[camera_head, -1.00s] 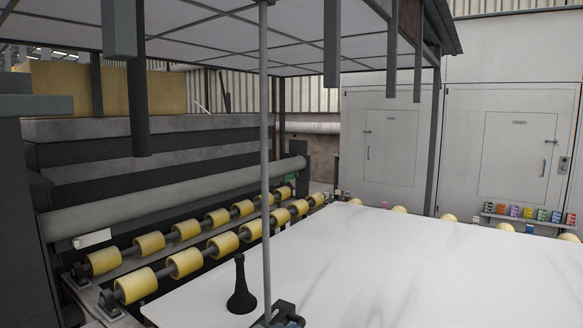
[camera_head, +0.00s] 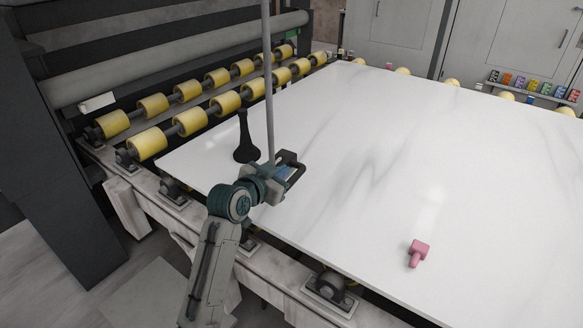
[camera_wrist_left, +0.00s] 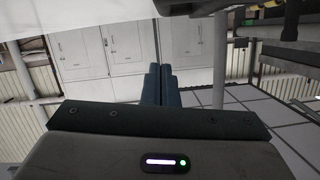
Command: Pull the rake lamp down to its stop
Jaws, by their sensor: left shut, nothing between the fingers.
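A thin grey vertical pole (camera_head: 268,85) comes down from above, and its lower end passes behind my left gripper (camera_head: 290,168). It seems to be the rake lamp's pole; the lamp head cannot be made out clearly in the head view. My left gripper is over the near left edge of the slab. In the left wrist view its fingers (camera_wrist_left: 161,85) are shut together and empty. The pole (camera_wrist_left: 218,75) shows right of them, apart in the picture, meeting a dark bar (camera_wrist_left: 205,7) at the top edge, possibly the lamp. My right gripper is not in view.
A white veined slab (camera_head: 430,150) lies on a roller bed with yellow rollers (camera_head: 190,122). A black flared object (camera_head: 245,145) stands on it near the gripper; a pink object (camera_head: 417,252) lies nearer the front. The slab's middle and far side are clear.

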